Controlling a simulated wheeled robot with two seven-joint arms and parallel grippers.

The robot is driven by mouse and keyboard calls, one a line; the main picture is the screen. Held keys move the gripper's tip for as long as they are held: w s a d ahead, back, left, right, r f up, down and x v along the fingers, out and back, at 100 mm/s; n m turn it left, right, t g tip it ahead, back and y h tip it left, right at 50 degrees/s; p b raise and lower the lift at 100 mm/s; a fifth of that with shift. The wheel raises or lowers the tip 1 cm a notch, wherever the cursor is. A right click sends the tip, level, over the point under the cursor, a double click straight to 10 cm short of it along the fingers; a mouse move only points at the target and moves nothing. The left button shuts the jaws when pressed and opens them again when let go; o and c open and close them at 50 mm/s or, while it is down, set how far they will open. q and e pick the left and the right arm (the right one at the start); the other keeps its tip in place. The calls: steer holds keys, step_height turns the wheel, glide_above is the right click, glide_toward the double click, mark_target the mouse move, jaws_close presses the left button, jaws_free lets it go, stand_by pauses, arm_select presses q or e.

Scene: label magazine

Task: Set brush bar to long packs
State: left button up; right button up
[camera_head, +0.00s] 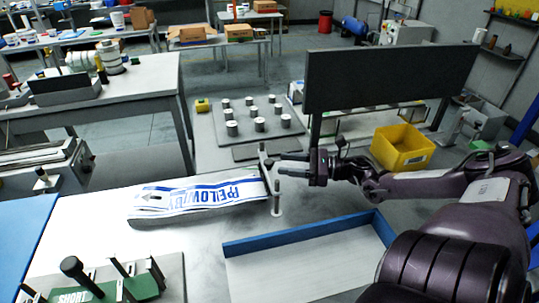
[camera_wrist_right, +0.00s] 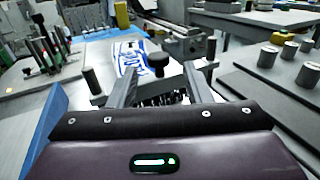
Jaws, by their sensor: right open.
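A stack of white labels with blue print (camera_head: 200,197) lies on the pale table. At its right end stands a grey bar with upright posts (camera_head: 270,188), which I take to be the brush bar. In the right wrist view, dark bristles (camera_wrist_right: 160,99) and a round dark knob (camera_wrist_right: 158,61) show between my fingers. My right gripper (camera_head: 283,168) is open at the bar; its fingers (camera_wrist_right: 160,72) stand on both sides of the knob. I cannot tell whether they touch it. The labels (camera_wrist_right: 130,57) lie beyond. My left gripper is not in view.
A green block marked SHORT (camera_head: 75,296), with a black knob (camera_head: 72,267) and several posts nearby, is at the lower left. A blue-edged tray (camera_head: 300,262) lies in front of the bar. A dark panel (camera_head: 390,78) and yellow bin (camera_head: 403,148) stand behind my right arm.

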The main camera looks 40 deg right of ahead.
mark_target(269, 161)
steer(key=b+x, duration=0.1)
steer(key=x, duration=0.3)
steer(key=shift+a+r, duration=0.1)
steer(key=shift+a, duration=0.2)
steer(key=shift+w+a, duration=0.25)
steer(key=shift+w, duration=0.35)
steer(key=shift+a, duration=0.1)
jaws_close()
